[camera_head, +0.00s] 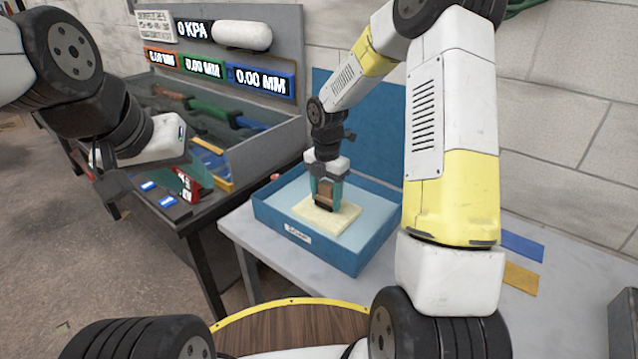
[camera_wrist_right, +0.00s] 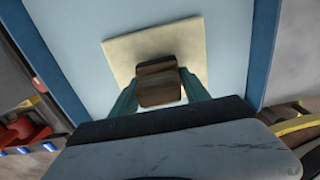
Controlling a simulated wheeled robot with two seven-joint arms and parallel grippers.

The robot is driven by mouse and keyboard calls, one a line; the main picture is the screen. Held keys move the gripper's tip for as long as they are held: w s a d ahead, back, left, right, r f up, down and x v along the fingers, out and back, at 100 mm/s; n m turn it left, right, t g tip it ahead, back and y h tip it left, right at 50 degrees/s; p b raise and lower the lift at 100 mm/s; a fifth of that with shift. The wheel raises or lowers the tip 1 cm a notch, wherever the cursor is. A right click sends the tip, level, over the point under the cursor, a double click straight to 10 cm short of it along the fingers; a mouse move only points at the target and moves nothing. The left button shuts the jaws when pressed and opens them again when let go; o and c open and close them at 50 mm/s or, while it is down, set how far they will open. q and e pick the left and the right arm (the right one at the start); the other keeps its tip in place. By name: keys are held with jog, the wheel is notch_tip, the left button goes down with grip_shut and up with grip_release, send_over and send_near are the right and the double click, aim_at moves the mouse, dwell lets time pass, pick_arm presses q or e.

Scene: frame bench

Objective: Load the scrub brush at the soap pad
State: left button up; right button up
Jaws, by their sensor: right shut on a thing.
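The scrub brush (camera_head: 325,195) has a brown wooden body with a dark lower part. My right gripper (camera_head: 326,190) is shut on it, with teal fingers on both sides. The brush also shows between the fingers in the right wrist view (camera_wrist_right: 157,84). The soap pad (camera_head: 340,215) is a pale yellow square inside a blue tray (camera_head: 300,252) labelled as soap. The brush is over the pad, at or very near its surface; I cannot tell whether it touches. My left gripper (camera_head: 105,180) is at the far left, away from the tray, and its fingers are not clear.
The tray stands on a grey-white table (camera_head: 250,232) with a blue panel behind. A grey bench with a gauge panel (camera_head: 240,40) stands at the left. A blue strip (camera_head: 522,246) and a yellow strip (camera_head: 520,279) lie on the table at right.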

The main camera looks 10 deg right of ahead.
aim_at(326, 184)
jog(key=shift+f, duration=0.6)
dwell(1.1)
jog(key=shift+r, duration=3.55)
